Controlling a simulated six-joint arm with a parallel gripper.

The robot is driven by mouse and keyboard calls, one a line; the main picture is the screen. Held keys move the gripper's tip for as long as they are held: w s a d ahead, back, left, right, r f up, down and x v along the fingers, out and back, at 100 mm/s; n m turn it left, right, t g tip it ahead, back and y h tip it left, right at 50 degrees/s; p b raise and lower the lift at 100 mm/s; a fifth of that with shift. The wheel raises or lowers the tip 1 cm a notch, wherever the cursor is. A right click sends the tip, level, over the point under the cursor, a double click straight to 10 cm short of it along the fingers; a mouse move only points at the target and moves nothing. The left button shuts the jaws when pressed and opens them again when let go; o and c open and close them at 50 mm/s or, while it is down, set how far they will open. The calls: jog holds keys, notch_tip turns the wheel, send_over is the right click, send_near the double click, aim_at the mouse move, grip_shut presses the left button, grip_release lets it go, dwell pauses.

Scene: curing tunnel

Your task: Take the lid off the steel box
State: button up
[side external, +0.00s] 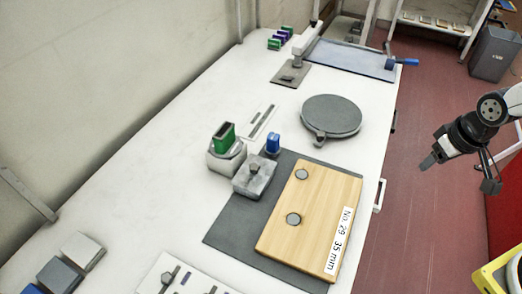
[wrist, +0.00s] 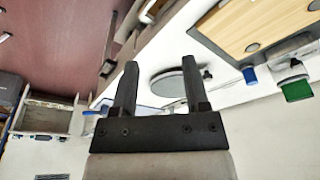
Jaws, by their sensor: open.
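A small grey metal box (side external: 246,187) with a knob on its lid (side external: 254,175) stands on the dark mat, left of the wooden board. The lid appears to sit on the box. My gripper (side external: 432,160) is off the table's right side, over the red floor, well apart from the box. In the wrist view my gripper (wrist: 163,85) shows two dark fingers spread open with nothing between them.
A green block (side external: 224,136) in a grey holder and a blue block (side external: 273,143) stand close to the box. The wooden board (side external: 318,225) lies to its right on the dark mat (side external: 227,233). A round grey plate (side external: 332,114) lies behind.

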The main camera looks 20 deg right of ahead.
jog(key=shift+o, duration=1.4)
jog(key=w+a+n+y, duration=0.1)
jog(key=w+a+n, duration=0.5)
jog(key=w, duration=0.3)
jog(key=w+a+f+n+g+y, duration=0.1)
jog(key=w+a+n, duration=0.2)
jog(key=a, duration=0.4)
jog(key=w+a+f+n+g+y, duration=0.1)
jog(key=w+a+n, duration=0.3)
jog(key=a+n, duration=0.2)
jog(key=w+a+f+n+g+y, duration=0.1)
jog(key=w+a+n, duration=0.3)
jog(key=a, duration=0.5)
jog(key=shift+w+a+f, duration=0.1)
jog(key=shift+a+f, duration=0.1)
jog(key=shift+f, duration=0.3)
jog(key=shift+a+n+y, duration=0.3)
jog(key=shift+a+n, duration=0.1)
jog(key=shift+f, duration=0.2)
